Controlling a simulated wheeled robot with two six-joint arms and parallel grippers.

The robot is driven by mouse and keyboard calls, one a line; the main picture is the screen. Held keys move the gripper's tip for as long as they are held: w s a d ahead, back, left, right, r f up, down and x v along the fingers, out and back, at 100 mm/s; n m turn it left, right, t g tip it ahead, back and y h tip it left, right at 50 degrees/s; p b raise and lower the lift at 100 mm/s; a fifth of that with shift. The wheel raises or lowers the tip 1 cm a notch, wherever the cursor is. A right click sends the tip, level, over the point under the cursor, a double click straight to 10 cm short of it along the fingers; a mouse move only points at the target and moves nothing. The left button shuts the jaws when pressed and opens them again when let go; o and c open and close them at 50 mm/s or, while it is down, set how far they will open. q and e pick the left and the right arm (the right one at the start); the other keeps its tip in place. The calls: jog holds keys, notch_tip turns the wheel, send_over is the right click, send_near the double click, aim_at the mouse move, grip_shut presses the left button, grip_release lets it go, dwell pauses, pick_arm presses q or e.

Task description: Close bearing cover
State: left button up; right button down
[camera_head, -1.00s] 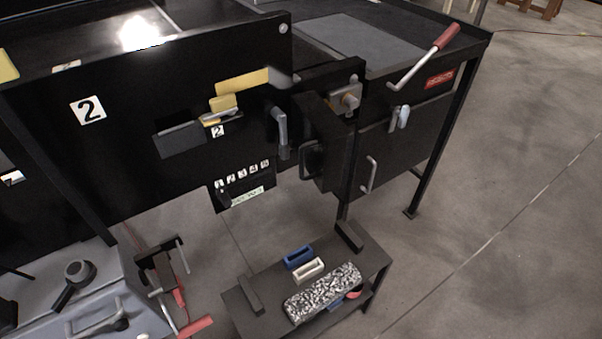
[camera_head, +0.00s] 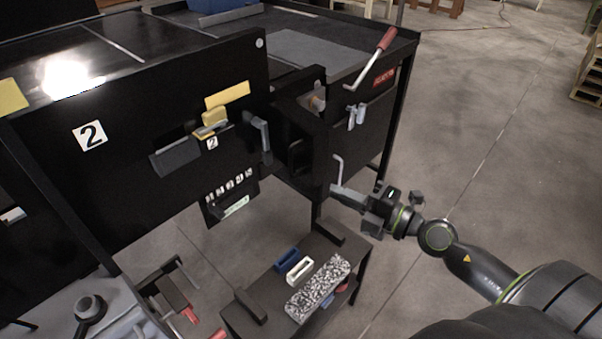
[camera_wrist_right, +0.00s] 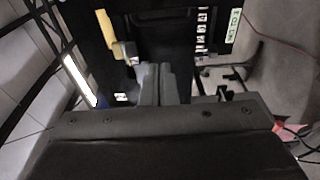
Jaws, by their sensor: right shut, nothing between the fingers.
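The bearing cover (camera_head: 312,150) is a black box-like door on the machine's front, standing swung out with its handle (camera_head: 295,157) on its left side. Beside and above it, a brass-coloured bearing part (camera_head: 317,103) is exposed. My right gripper (camera_head: 333,189) is shut and empty, its fingers pointing left near the lower right edge of the cover. I cannot tell whether it touches the cover. In the right wrist view the fingers (camera_wrist_right: 160,72) are together, pointing toward the black machine panel. My left gripper is not in view.
A grey lever handle (camera_head: 262,138) is left of the cover. A red-gripped lever (camera_head: 373,55) is above right, and a silver pull handle (camera_head: 338,170) is close to my right gripper. A low black table (camera_head: 246,305) with small blocks and a speckled piece stands below. Floor at right is open.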

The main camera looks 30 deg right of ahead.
aim_at(316, 168)
jog(key=w, duration=0.3)
jog(key=w+a+p, duration=0.1)
jog(key=w, duration=0.2)
jog(key=w+a+p, duration=0.1)
jog(key=w, duration=0.2)
jog(key=shift+w+a, duration=0.1)
jog(key=shift+a, duration=0.1)
jog(key=shift+w+d+r, duration=0.1)
jog(key=shift+d, duration=0.6)
